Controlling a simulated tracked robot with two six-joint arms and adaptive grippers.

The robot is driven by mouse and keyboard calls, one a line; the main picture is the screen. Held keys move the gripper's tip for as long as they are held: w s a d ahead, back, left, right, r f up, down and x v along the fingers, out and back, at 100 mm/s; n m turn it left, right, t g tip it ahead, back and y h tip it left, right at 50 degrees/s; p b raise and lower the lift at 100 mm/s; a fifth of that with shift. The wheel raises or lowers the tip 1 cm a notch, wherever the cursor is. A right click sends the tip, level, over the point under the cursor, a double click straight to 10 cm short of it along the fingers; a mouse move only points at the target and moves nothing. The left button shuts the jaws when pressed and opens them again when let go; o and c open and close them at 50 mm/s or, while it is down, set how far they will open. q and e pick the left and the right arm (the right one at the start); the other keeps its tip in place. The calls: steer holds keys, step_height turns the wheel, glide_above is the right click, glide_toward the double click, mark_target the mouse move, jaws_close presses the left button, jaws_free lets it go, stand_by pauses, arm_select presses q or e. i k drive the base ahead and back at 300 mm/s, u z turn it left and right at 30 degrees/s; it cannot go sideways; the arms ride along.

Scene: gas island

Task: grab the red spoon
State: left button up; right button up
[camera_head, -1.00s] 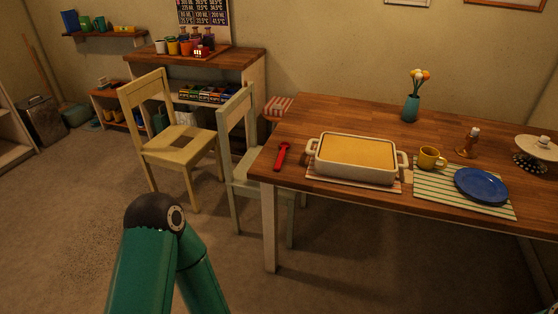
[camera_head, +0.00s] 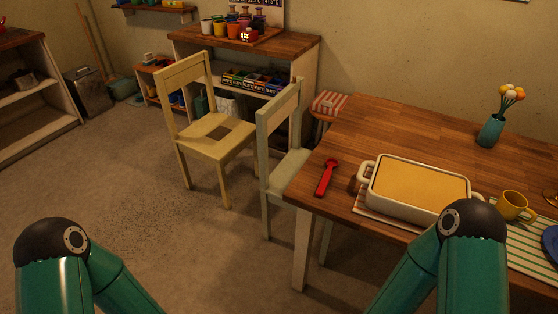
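The red spoon (camera_head: 326,178) lies on the wooden table (camera_head: 400,122) near its left front corner. It is left of a white baking dish (camera_head: 408,205) filled with something yellow, and apart from it. Teal links of both my arms show at the bottom of the view, one at the left and one at the right. The right arm's elbow overlaps the front of the table and dish in the picture. Neither gripper is in view.
A pale green chair (camera_head: 283,165) stands at the table's left side, with a yellow chair (camera_head: 210,132) beyond it. A yellow cup (camera_head: 512,205) and a teal vase (camera_head: 491,130) stand on the table. Open floor (camera_head: 170,235) lies at the left front.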

mark_target(331, 163)
steer(key=u, duration=0.15)
steer(key=i, duration=0.9)
steer(key=z, duration=0.05)
